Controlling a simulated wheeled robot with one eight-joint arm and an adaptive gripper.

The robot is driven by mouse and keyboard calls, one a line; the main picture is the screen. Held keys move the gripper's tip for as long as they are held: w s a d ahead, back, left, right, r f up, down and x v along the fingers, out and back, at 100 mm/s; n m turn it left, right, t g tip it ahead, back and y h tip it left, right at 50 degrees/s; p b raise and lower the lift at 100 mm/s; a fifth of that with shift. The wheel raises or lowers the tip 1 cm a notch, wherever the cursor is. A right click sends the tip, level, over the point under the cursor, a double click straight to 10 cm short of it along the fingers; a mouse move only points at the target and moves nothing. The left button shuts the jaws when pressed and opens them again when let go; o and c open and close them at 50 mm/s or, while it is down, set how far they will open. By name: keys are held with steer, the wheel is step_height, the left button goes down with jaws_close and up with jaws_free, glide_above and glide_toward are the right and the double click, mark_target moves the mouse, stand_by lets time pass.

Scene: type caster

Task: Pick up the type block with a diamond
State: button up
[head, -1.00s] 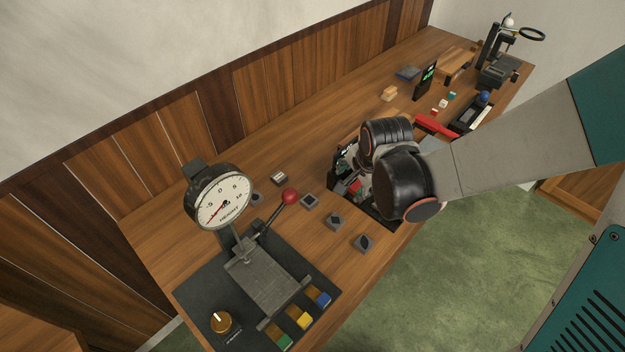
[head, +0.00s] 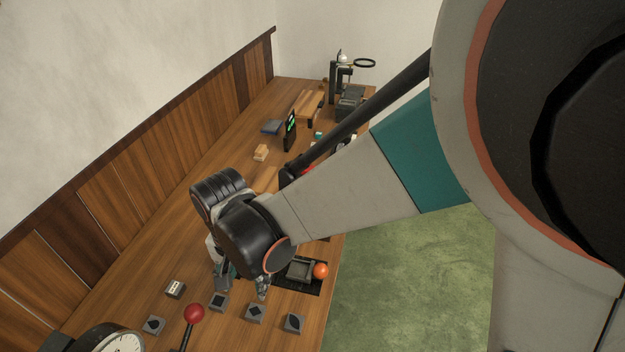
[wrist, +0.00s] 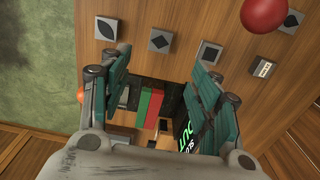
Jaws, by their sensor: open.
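Several grey type blocks with dark symbols lie in a loose row on the wooden table. The block whose mark looks most like a diamond (head: 255,313) is second from the right in the head view; it also shows in the wrist view (wrist: 160,39). My gripper (head: 243,283) is open and empty above the table, close behind the row. Its spread fingers also show in the wrist view (wrist: 161,62).
A red lever knob (head: 194,313) and a dial scale (head: 112,340) stand at the left front. A white-labelled block (head: 175,289) lies behind the row. A dark tray (head: 300,269) and an orange ball (head: 321,270) are right of my gripper.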

mark_target(255, 311)
step_height(255, 311, down, 14)
steer(key=b, duration=0.9)
steer(key=shift+r, duration=0.35)
steer(key=c, duration=1.3)
